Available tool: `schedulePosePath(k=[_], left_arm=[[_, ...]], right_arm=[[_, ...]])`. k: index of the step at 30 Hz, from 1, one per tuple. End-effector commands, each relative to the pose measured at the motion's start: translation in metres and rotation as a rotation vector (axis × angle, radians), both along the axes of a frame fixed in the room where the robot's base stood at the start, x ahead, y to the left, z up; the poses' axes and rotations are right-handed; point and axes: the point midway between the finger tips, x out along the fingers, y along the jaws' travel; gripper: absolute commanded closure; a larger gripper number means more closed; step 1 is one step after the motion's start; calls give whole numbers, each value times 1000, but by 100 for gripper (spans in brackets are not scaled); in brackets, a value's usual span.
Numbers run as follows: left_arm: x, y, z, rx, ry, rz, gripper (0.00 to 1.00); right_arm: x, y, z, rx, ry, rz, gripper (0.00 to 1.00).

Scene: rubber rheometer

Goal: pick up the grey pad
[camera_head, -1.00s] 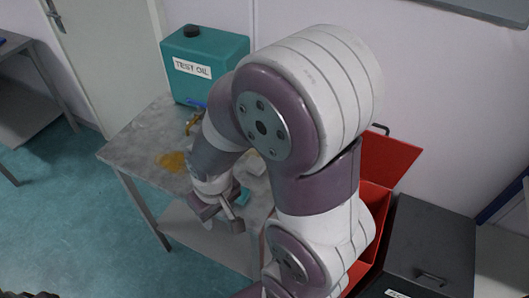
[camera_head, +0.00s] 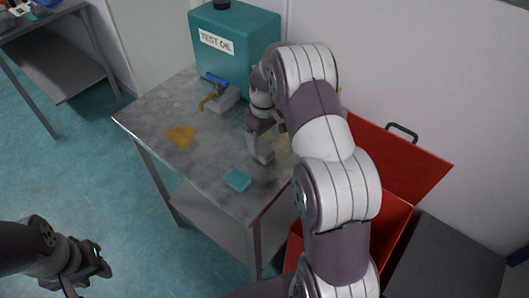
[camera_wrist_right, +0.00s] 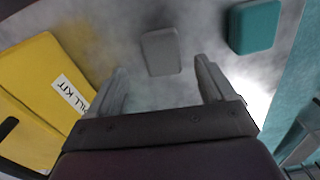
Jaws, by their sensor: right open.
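The grey pad (camera_wrist_right: 160,52) lies on the grey metal table in the right wrist view, just beyond and between the fingertips of my right gripper (camera_wrist_right: 161,70). The jaws are open and empty, with a finger on each side of the pad's near end. In the head view my right gripper (camera_head: 265,150) points down over the table, and I cannot make out the grey pad there. A teal pad (camera_wrist_right: 254,26) lies to the right of the grey one; it also shows near the table's front edge in the head view (camera_head: 238,179). My left gripper (camera_head: 98,265) is at the lower left, away from the table.
A teal test oil container (camera_head: 238,50) with a tap (camera_head: 215,82) stands at the table's back. A yellow-brown spill (camera_head: 181,136) marks the table (camera_head: 150,118). A yellow spill kit (camera_wrist_right: 45,85) is left in the wrist view. An open red bin (camera_head: 395,165) stands right of the table.

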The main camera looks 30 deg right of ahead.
Motion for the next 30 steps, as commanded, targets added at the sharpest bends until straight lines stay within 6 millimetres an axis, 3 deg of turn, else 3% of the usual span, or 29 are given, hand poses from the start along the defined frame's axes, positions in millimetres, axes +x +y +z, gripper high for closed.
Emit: schedulePosePath(k=[7, 15, 17, 20, 21, 30], left_arm=[[0, 0, 16, 0, 0, 0, 62], [0, 0, 15, 0, 0, 0, 62], [0, 0, 15, 0, 0, 0, 62], [0, 0, 15, 0, 1, 0, 62], [0, 0, 15, 0, 1, 0, 62], [0, 0, 14, 0, 0, 0, 62]], right_arm=[[-2, 1, -42, 0, 2, 0, 17], [-2, 1, -50, 0, -1, 0, 17], [-2, 1, -50, 0, -1, 0, 33], [-2, 1, -50, 0, -1, 0, 66], [-2, 1, -50, 0, -1, 0, 72], [-2, 0, -49, -1, -1, 0, 72]])
